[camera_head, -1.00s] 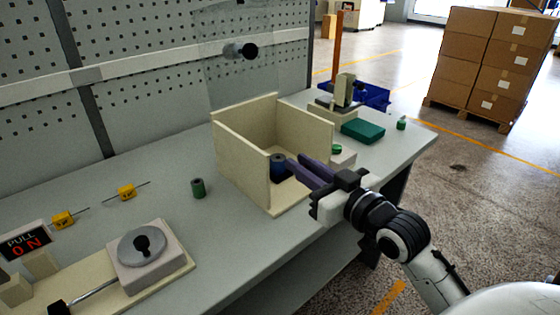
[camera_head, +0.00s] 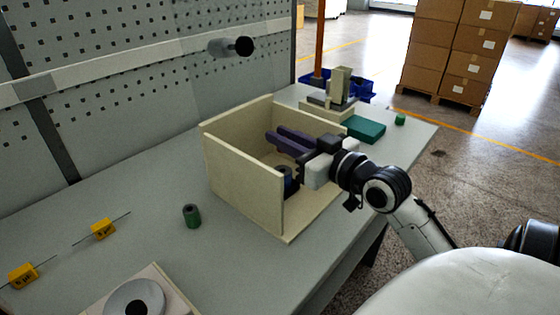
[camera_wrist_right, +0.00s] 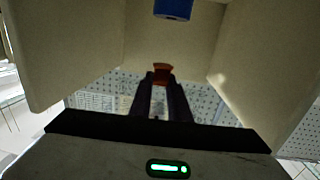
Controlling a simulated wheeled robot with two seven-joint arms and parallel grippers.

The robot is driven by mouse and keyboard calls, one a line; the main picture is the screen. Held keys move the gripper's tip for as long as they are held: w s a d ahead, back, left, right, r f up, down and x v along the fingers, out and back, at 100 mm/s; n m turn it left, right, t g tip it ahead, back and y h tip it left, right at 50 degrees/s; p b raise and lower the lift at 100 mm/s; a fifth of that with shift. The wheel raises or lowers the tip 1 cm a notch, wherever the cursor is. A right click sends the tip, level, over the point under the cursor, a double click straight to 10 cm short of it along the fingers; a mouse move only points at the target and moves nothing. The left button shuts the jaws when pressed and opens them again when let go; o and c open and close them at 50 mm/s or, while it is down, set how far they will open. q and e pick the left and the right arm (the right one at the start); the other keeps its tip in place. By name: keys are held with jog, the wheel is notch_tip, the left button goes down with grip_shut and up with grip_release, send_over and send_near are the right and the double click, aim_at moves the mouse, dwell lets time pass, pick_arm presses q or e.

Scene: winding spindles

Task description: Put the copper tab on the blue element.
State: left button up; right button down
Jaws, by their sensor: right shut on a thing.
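The copper tab (camera_wrist_right: 162,72) is pinched between the fingertips of my right gripper (camera_wrist_right: 159,84) in the right wrist view. In the head view my right gripper (camera_head: 273,140) reaches into the cream open-sided box (camera_head: 241,182), its purple fingers pointing left. The tab cannot be made out there. The blue element (camera_head: 287,175) stands inside the box, below and in front of the fingers in the picture, partly hidden by the box wall. It also shows at the top edge of the right wrist view (camera_wrist_right: 173,8), apart from the tab. My left gripper is out of view.
The box walls are close around my right gripper. A green cylinder (camera_head: 192,215) and yellow parts with wire leads (camera_head: 103,229) are on the grey bench (camera_head: 160,190) to the left. A teal block (camera_head: 363,129) and a small machine (camera_head: 338,92) stand behind the box.

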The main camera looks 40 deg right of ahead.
aim_at(283, 170)
jog(key=shift+f+b, duration=0.5)
jog(key=shift+f, duration=2.25)
jog(key=shift+f, duration=0.15)
jog(key=c, duration=1.7)
grip_release()
jog(key=shift+o, duration=0.2)
